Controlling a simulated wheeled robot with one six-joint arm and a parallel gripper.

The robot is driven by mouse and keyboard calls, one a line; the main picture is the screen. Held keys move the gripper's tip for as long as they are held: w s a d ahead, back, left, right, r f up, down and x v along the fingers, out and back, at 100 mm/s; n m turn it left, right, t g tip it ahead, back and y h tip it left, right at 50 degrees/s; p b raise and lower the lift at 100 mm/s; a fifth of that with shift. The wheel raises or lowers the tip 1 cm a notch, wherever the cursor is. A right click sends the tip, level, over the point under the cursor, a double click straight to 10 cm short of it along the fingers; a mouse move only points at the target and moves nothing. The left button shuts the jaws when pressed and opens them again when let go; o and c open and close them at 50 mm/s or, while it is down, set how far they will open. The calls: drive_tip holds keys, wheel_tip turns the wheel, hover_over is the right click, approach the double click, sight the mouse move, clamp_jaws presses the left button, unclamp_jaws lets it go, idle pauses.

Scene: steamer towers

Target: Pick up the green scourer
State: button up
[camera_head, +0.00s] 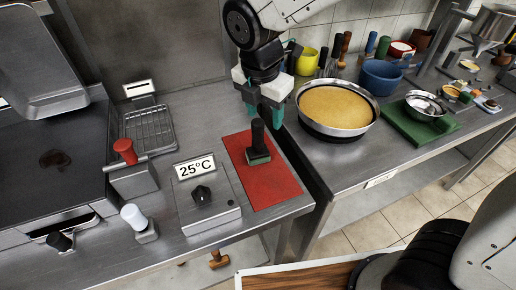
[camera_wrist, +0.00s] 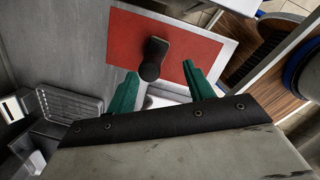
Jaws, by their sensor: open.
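The green scourer (camera_head: 258,157) has a black upright handle and a flat greenish base. It stands on the red mat (camera_head: 272,190). My gripper (camera_head: 264,110) has teal fingers that are apart and empty. It is above and behind the scourer in the head view. In the wrist view the handle is just beyond the gap between the fingertips (camera_wrist: 161,72).
A control box reading 25°C (camera_head: 206,204) stands left of the mat. A wire basket (camera_head: 150,130) and a red-topped lever (camera_head: 125,150) are farther left. A large round pan (camera_head: 338,108) is on the right counter, past a gap between counters.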

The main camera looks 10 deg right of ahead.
sight(258, 136)
drive_tip(key=shift+w+a+f+n, duration=0.25)
drive_tip(key=shift+a+f+n, duration=0.4)
drive_tip(key=shift+a+n, duration=0.3)
drive_tip(key=f, duration=0.5)
drive_tip(key=w+d+f, duration=0.1)
drive_tip(key=f, duration=0.1)
drive_tip(key=shift+f, duration=0.3)
drive_tip(key=shift+a, duration=0.1)
clamp_jaws()
